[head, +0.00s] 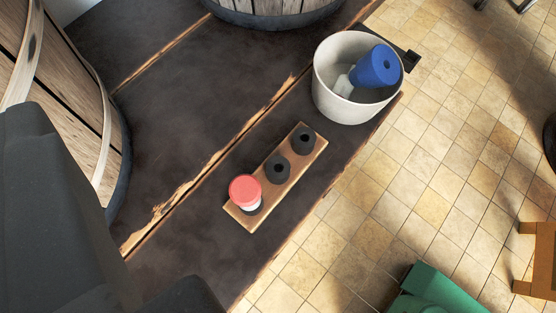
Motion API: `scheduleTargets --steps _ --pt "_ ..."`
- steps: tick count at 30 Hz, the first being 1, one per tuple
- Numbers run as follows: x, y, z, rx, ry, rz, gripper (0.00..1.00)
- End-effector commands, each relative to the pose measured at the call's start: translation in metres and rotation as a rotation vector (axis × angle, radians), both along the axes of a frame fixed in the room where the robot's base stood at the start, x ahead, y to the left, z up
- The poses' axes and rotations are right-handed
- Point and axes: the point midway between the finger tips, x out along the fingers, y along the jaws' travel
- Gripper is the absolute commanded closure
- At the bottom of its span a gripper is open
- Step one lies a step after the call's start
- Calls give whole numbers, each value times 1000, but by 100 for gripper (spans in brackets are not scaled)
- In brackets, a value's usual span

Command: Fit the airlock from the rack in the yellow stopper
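A small wooden rack (276,178) lies on a dark tabletop near its edge. A piece with a red cap and a white lower part (245,191), which looks like the airlock, stands at its near-left end. Two black round holders (278,169) with dark holes at the top stand empty along the rest of the rack. I see no yellow stopper in this view. My gripper (90,235) shows only as dark grey shapes at the lower left, well apart from the red-capped piece. Its fingertips cannot be made out.
A white bucket (330,92) stands beyond the rack at the table's right edge, with a blue-capped piece (376,66) tilted inside. Wooden tubs stand at the left (70,60) and top (275,8). Right of the table is a tiled floor with a green object (435,290) and wooden furniture (540,255).

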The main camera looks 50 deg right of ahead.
Motion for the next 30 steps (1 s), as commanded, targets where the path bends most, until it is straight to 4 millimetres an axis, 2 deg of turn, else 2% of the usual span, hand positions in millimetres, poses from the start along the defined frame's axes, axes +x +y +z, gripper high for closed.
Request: scheduleTargets --steps 1,3,6,10,12,15,18,20,30 --pt "-10 -1 -42 -25 25 -21 44" --pt "-24 -8 -86 -65 45 -56 44" --pt "-45 -20 -135 -128 62 -101 44" --pt "-71 -33 -180 -206 78 -138 44" --pt "-81 -38 -195 -240 80 -150 44" --pt "-90 -44 -207 -270 84 -161 44" --pt "-91 -48 -213 -286 83 -167 44" --pt "-86 -51 -216 -289 82 -169 44" --pt "-34 -73 -237 -286 78 -170 44"
